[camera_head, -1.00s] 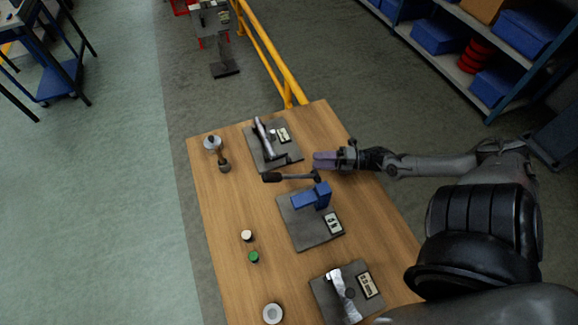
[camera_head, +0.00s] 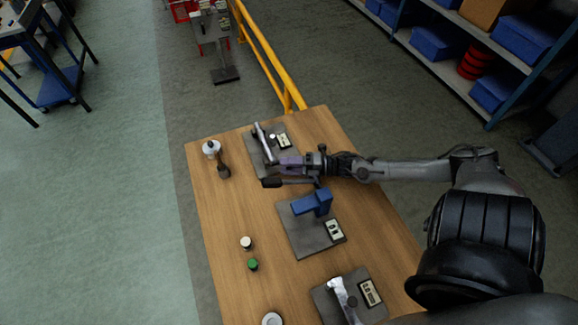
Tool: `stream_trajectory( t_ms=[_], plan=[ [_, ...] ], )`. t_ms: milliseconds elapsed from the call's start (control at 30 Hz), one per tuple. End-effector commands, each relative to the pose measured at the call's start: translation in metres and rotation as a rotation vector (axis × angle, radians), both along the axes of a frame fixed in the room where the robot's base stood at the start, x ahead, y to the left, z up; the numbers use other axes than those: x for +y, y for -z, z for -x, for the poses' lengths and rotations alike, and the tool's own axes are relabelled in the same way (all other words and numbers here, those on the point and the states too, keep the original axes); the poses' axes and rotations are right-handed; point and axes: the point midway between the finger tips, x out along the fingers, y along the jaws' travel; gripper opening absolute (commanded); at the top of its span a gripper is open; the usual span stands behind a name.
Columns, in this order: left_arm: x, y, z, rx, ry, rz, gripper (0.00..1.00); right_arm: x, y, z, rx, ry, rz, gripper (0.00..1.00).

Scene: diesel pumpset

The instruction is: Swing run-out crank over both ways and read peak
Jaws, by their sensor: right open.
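A crank with a dark handle (camera_head: 271,183) and a thin arm reaches left from the top of a blue block (camera_head: 313,204) on a grey base plate (camera_head: 305,240). A small pale plate with dark marks (camera_head: 334,231) sits at the right corner of that base. My right gripper (camera_head: 281,166) is open, with its purplish fingers pointing left. In the picture it lies just above the crank arm and handle. I cannot tell whether it touches them. My left gripper is not in view.
A grey plate with a silver lever (camera_head: 263,143) stands behind, close to my right gripper's fingertips. Another silver lever (camera_head: 343,298) is at the front. A white-topped knob (camera_head: 246,242), a green button (camera_head: 253,265) and a silver-and-brown tool (camera_head: 212,149) stand along the left.

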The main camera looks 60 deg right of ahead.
Motion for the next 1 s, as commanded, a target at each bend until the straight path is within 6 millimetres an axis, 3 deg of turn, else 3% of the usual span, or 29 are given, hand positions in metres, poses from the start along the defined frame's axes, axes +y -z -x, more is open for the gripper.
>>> stream_trajectory(
  t_ms=[267, 567, 1000],
  plan=[
    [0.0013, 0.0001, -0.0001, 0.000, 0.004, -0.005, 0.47, 0.0005, 0.0000, -0.0007, 0.000, 0.000, 0.000, 0.45],
    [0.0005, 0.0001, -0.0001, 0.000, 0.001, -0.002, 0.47, 0.0006, -0.0002, -0.0005, -0.001, -0.001, -0.001, 0.00],
    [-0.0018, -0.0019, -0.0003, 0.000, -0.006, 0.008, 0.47, 0.0011, -0.0016, -0.0007, 0.002, -0.002, 0.003, 0.00]
  ],
)
